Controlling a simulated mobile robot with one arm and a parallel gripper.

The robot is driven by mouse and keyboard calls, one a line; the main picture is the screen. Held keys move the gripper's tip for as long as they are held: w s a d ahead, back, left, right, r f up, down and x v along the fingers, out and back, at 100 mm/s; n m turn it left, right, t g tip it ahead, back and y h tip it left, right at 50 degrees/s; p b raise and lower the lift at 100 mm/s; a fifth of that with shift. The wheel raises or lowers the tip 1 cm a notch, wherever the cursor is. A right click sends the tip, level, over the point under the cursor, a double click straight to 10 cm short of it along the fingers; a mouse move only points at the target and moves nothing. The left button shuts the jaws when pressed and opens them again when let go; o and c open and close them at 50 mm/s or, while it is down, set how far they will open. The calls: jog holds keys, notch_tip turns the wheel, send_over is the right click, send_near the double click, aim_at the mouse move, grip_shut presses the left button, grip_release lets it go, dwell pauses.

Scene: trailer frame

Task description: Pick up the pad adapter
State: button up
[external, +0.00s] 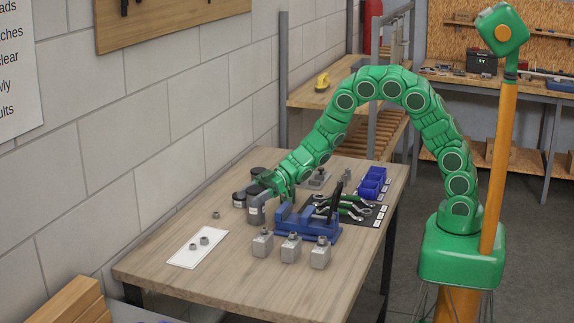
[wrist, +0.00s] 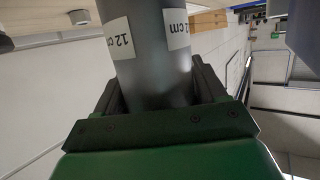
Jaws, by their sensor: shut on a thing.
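The pad adapter, a grey cylinder with a white label (external: 255,209), is at the left side of the blue vise on the workbench. In the wrist view the grey cylinder (wrist: 153,65) shows large, with white labels reading 12 cm. My gripper (external: 270,186) reaches down from the right and is shut on it. The dark fingers (wrist: 160,95) lie on both sides of the cylinder. I cannot tell whether its base touches the bench.
Dark round pieces (external: 239,199) stand close behind the cylinder. A blue vise (external: 305,228) and several grey blocks (external: 291,250) are to the right and front. A white sheet with nuts (external: 188,254) lies left. The bench (external: 215,285) is clear at the front.

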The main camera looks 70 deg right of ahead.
aim_at(251, 190)
jog(key=c, duration=0.5)
grip_shut()
jog(key=shift+r, duration=0.1)
jog(key=shift+r, duration=0.55)
notch_tip(251, 190, up, 2)
jog(key=shift+r, duration=0.1)
jog(key=s+d+r, duration=0.4)
jog(key=s+r, duration=0.5)
jog(key=s, duration=0.4)
jog(key=shift+s+d+r, duration=0.15)
jog(key=shift+r, duration=0.15)
